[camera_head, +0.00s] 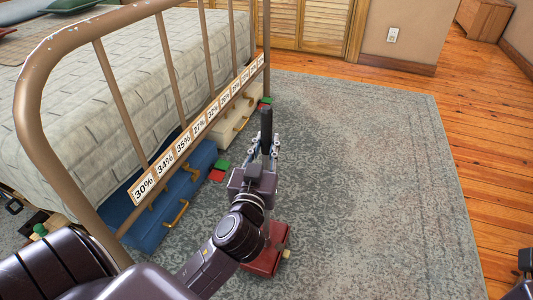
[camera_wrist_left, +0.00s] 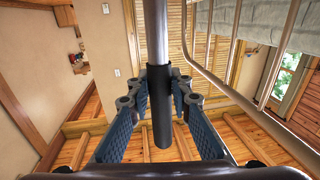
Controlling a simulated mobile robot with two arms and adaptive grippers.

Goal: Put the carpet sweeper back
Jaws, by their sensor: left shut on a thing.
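The carpet sweeper has a red head (camera_head: 264,256) low on the rug and an upright pole with a black handle grip (camera_head: 266,128). My left gripper (camera_head: 264,150) is shut around the handle, just below the top of the black grip. In the left wrist view the black grip (camera_wrist_left: 161,125) and grey pole stand between the two blue-padded fingers of my left gripper (camera_wrist_left: 160,90). My forearm hides part of the pole. A dark part of my right arm (camera_head: 525,262) shows at the lower right edge; its finger state is unclear.
A metal bed frame (camera_head: 120,105) with a strip of percentage labels (camera_head: 197,128) stands left. Under it are a blue suitcase (camera_head: 170,205) and a cream suitcase (camera_head: 230,125). Red and green blocks (camera_head: 217,175) lie on the rug beside them. The patterned rug (camera_head: 370,190) is clear to the right.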

